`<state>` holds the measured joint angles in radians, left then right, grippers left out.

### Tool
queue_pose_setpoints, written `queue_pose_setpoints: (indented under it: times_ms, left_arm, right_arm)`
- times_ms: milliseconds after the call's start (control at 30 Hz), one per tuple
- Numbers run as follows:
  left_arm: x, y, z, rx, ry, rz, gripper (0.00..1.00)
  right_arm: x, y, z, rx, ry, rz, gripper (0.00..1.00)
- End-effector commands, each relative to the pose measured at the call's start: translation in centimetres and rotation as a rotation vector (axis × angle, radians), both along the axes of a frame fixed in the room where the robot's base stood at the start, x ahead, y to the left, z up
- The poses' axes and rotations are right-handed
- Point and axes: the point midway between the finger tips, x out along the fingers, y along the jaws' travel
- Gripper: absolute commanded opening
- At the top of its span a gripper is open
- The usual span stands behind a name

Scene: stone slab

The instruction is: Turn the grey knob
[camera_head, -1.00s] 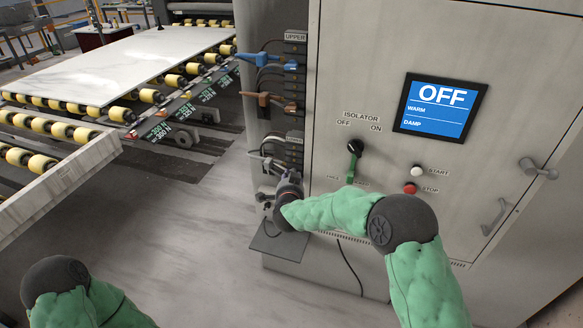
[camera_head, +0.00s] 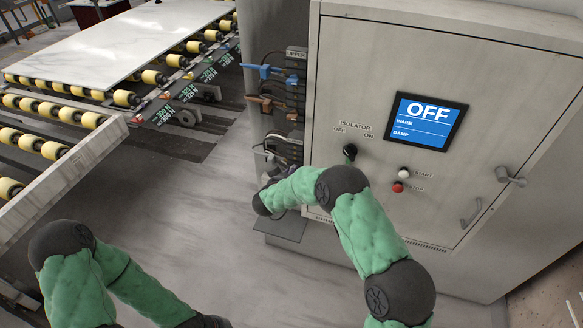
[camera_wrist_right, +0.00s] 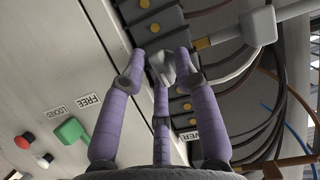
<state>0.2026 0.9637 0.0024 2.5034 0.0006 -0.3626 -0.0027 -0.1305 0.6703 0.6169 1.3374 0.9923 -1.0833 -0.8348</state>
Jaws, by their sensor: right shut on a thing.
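My right gripper (camera_wrist_right: 160,65) has slim purple fingers that close around a grey knob (camera_wrist_right: 187,70) in the right wrist view. The knob sits against a dark strip with yellow studs on the cabinet's side, and the fingers partly hide it. In the head view my right arm reaches to the cabinet's lower left corner and largely hides the gripper and the knob. My left arm stands at the lower left of the head view, and its fingers do not show.
The cabinet (camera_head: 380,60) carries a screen (camera_head: 427,121) reading OFF, a black isolator knob (camera_head: 350,151), a white start button (camera_head: 404,173) and a red stop button (camera_head: 398,187). Cables (camera_wrist_right: 275,110) hang close beside the gripper. A roller line with a stone slab (camera_head: 120,40) stands left.

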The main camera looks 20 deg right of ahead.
Motion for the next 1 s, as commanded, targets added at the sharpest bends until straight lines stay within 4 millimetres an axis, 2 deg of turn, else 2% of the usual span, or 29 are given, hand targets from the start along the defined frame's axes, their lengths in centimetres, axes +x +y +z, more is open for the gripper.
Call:
queue_pose_setpoints:
  times_ms: [100,400,1000]
  left_arm:
    - [0.0,0.0,1.3,0.000,0.000,0.000,0.00]
    - [0.0,0.0,2.5,0.000,0.000,0.000,0.00]
    - [0.0,0.0,2.0,0.000,0.000,0.000,0.00]
  right_arm:
    - [-0.2,0.1,-0.3,-0.089,0.072,-0.002,0.00]
    - [-0.1,0.2,-0.4,-0.325,0.230,-0.001,0.00]
    - [0.1,0.4,-0.5,-0.713,0.491,0.000,0.00]
